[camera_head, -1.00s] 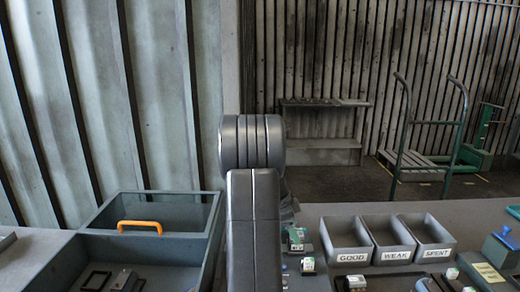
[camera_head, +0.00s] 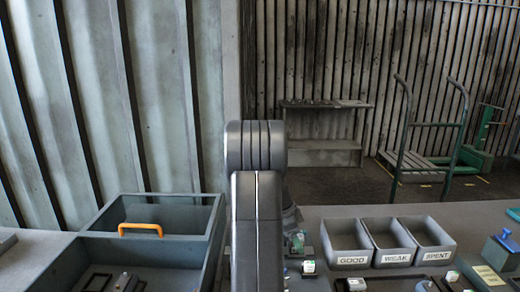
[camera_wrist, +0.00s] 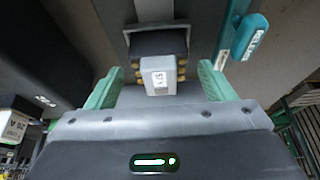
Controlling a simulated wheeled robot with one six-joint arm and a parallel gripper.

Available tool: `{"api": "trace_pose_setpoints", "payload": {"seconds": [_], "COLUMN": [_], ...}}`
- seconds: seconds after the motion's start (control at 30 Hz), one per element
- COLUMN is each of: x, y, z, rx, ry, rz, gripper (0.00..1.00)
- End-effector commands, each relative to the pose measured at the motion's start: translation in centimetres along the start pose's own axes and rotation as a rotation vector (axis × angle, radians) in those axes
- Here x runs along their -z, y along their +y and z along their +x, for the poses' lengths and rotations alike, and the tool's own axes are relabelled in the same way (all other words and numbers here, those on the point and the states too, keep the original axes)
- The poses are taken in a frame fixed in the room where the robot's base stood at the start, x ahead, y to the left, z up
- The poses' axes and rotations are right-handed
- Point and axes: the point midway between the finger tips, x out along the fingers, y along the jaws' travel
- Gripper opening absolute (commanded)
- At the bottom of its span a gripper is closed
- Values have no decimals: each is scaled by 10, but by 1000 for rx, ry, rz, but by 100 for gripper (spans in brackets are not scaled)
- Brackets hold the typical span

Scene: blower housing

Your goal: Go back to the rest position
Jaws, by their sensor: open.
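My gripper (camera_wrist: 160,78) shows in the wrist view with its two green fingers spread wide. A pale grey block (camera_wrist: 159,76) with a white label is seen between the fingers, with a gap on each side. It sits against a dark holder with brass-coloured contacts (camera_wrist: 132,74). In the head view my own arm rises in the middle of the picture and hides the gripper and part of the table.
Three grey bins (camera_head: 348,243) labelled GOOD, WEAK and SPENT stand right of my arm, with several small parts in front. A grey tray (camera_head: 165,199) with an orange handle (camera_head: 140,229) is at left. A teal labelled piece (camera_wrist: 249,37) is at upper right in the wrist view.

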Motion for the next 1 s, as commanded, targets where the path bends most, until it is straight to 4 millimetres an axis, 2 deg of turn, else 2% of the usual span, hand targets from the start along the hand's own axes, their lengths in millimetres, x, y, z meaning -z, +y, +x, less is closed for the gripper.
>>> {"api": "trace_pose_setpoints", "payload": {"seconds": [0.07, 0.27, 0.77, 1.0], "x": [-2, -1, -1, 0], "y": [-1, -1, -1, 1], "z": [-3, -38, -138, -86], "rx": [3, 6, 7, -4], "ry": [0, 1, -1, 1], "rz": [0, 0, 1, -1], "gripper": [76, 76, 76, 76]}}
